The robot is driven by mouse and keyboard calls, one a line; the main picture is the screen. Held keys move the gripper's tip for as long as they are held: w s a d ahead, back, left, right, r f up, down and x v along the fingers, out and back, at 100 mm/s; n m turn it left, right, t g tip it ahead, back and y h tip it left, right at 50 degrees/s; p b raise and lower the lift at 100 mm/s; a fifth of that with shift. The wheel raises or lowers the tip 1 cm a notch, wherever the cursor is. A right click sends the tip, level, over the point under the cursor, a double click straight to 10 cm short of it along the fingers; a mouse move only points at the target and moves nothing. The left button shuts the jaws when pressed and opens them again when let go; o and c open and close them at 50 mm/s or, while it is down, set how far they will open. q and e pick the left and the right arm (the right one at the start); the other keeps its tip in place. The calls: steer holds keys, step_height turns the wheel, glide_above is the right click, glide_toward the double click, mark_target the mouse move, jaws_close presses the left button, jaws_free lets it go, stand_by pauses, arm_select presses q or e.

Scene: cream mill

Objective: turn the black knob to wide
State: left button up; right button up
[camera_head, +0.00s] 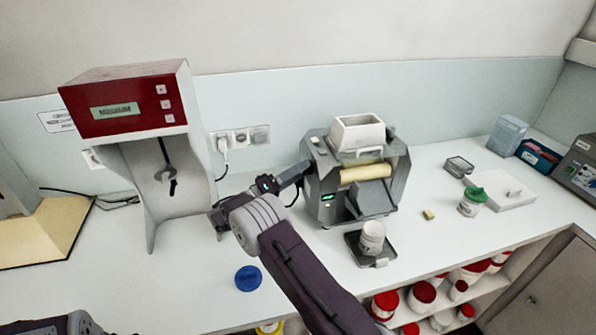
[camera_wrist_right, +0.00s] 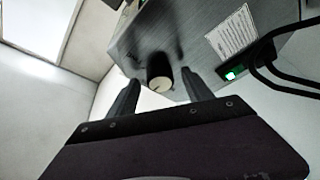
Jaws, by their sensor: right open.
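The mill (camera_head: 325,205) is a grey machine with a white hopper and a pale roller, standing on the counter at the middle. Its knob (camera_wrist_right: 159,72) shows in the right wrist view as a short dark cylinder with a pale end face and a small mark on it. My right gripper (camera_head: 296,174) is at the mill's left side in the head view and hides the knob there. In the right wrist view its two fingers (camera_wrist_right: 160,80) are open, one on each side of the knob, with gaps visible. Whether they reach its depth is unclear.
A red and grey mixer (camera_head: 125,100) stands left of the mill. A white jar (camera_head: 372,238) stands on a dark tray in front of it. A blue lid (camera_head: 248,278) lies left of my arm. A green-lidded jar (camera_head: 471,203) is at right.

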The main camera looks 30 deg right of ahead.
jaws_close()
steer(key=shift+n, duration=0.3)
steer(key=shift+r+n+y+p, duration=0.15)
steer(key=shift+n+y+p, duration=0.65)
steer(key=shift+n, duration=0.95)
steer(key=shift+r+n+y+p, duration=0.15)
steer(key=shift+n+y+p, duration=0.6)
steer(key=shift+n, duration=0.95)
steer(key=shift+r+n+y+p, duration=0.15)
steer(key=shift+n+y+p, duration=0.6)
steer(key=shift+n, duration=1)
steer(key=shift+p, duration=0.3)
